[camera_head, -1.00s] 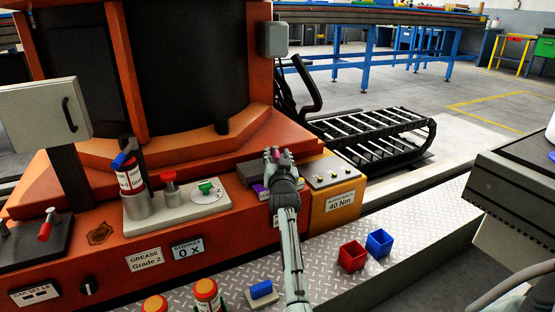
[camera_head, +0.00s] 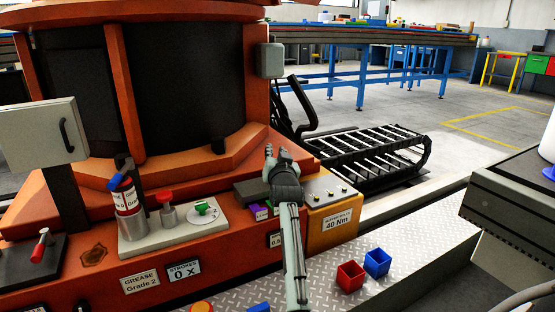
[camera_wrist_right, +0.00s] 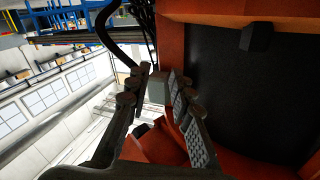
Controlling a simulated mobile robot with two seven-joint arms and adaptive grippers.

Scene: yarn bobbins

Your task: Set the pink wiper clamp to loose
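I cannot make out the pink wiper clamp for sure. On the machine ledge, a dark grey block (camera_head: 246,190) has a small purple part (camera_head: 259,212) at its front, and my right arm covers the area beside it. My right gripper (camera_head: 275,152) points up and away above this block, in front of the orange machine. In the right wrist view its two fingers (camera_wrist_right: 160,85) stand apart with nothing between them. My left gripper is not in view.
An orange machine (camera_head: 225,165) fills the left and middle. A yellow box (camera_head: 324,203) labelled 40 Nm stands right of my arm. A grease plate (camera_head: 180,232) with a canister and a green knob lies left.

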